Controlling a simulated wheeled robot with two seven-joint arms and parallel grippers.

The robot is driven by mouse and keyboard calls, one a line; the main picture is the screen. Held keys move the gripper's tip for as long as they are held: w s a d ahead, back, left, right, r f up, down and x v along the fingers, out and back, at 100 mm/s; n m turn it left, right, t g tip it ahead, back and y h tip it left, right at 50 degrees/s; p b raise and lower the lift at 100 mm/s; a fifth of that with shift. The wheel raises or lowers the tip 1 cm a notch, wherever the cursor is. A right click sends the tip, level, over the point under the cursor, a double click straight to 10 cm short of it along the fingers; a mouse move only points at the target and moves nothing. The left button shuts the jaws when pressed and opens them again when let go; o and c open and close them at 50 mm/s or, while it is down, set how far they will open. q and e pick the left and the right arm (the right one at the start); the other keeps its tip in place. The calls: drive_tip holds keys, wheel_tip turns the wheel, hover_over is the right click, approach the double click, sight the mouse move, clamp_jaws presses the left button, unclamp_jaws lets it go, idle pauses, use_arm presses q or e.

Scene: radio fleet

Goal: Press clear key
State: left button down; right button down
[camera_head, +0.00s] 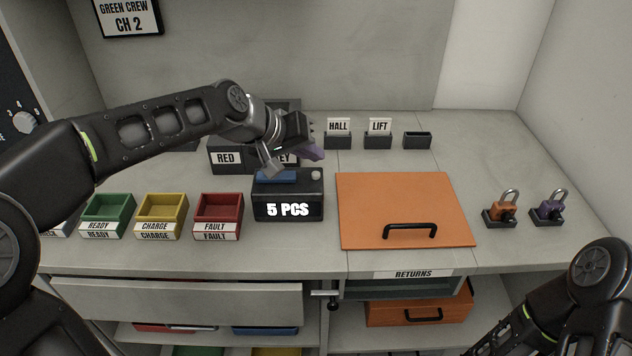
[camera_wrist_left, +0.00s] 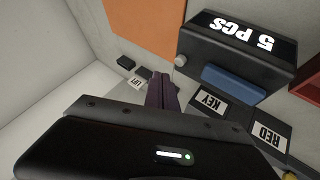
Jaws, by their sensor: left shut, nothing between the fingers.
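A black box (camera_head: 273,208) with a lit "5 PCS" display stands on the counter. On its top are a blue pad (camera_head: 284,176) and a small round pale key (camera_head: 316,174) at the right, probably the clear key. In the left wrist view the key (camera_wrist_left: 181,60) shows at the box's corner, beside the blue pad (camera_wrist_left: 234,83). My left gripper (camera_head: 316,154) is shut and empty, its purple fingers above and behind the key in the head view. The fingers (camera_wrist_left: 163,92) look apart from the key in the wrist view. My right gripper is out of view.
Bins marked RED (camera_head: 226,158) and KEY (camera_wrist_left: 209,101) stand behind the box. A red FAULT bin (camera_head: 219,230) is to its left, an orange lid (camera_head: 403,200) to its right. HALL (camera_head: 338,140) and LIFT (camera_head: 378,141) holders stand at the back. Padlocks (camera_head: 502,211) sit far right.

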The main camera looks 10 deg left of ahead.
sight(312, 180)
use_arm(q)
drive_tip(key=shift+f+b, duration=0.35)
drive_tip(key=shift+f, duration=0.4)
idle(1.5)
drive_tip(key=shift+f+b, duration=0.4)
drive_tip(key=shift+b, duration=0.05)
drive_tip(key=shift+f+b, duration=0.5)
drive_tip(key=shift+f, duration=0.05)
idle(0.6)
drive_tip(key=shift+r, duration=0.1)
drive_tip(key=shift+r+p, duration=0.7)
drive_tip(key=shift+r, duration=0.15)
wheel_tip(312, 180, up, 5)
drive_tip(key=p, duration=0.3)
drive_tip(key=shift+p, duration=0.35)
